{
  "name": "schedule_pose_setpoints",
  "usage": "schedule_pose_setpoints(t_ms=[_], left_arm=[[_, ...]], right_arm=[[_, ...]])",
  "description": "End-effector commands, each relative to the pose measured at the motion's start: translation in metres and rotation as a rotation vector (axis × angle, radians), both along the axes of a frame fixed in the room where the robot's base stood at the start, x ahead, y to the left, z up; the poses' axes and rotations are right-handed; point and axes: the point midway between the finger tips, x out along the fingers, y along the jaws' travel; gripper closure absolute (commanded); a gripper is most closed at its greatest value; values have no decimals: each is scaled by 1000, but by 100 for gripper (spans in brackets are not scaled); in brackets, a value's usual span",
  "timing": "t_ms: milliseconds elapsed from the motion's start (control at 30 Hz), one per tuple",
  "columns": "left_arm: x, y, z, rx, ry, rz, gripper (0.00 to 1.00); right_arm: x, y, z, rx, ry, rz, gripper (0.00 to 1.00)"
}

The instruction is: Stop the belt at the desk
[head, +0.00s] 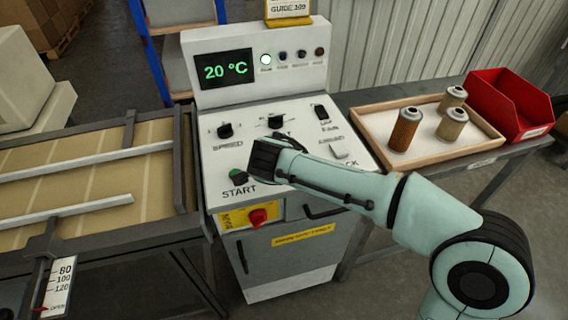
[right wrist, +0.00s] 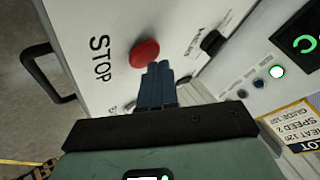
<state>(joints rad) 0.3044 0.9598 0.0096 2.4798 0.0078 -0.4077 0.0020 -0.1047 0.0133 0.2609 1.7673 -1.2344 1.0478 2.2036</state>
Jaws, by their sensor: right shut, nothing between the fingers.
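The control desk (head: 262,95) stands in the middle of the head view, with the belt (head: 90,170) to its left. In the right wrist view a round red button (right wrist: 145,53) sits on the desk panel beside the word STOP. In the head view my right arm hides that button. My right gripper (head: 262,155) is over the panel with empty, closed fingers. In the right wrist view its blue fingertips (right wrist: 159,66) are right by the red button's edge; I cannot tell whether they touch it. The green START button (head: 238,177) is to the left of the gripper. My left gripper is not in view.
A red emergency knob on a yellow plate (head: 258,216) is on the desk's front. Black knobs (head: 225,130) sit farther back on the panel. A wooden tray with several cartridges (head: 407,128) and a red bin (head: 510,100) stand to the right. One white lamp (head: 265,60) is lit.

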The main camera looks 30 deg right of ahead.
Motion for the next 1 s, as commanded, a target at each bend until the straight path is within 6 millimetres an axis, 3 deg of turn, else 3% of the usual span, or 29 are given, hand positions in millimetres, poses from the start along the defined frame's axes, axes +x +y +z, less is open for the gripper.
schedule_pose_setpoints(t_ms=[1000], left_arm=[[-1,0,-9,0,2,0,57]], right_arm=[[0,0,-5,-1,0,1,100]])
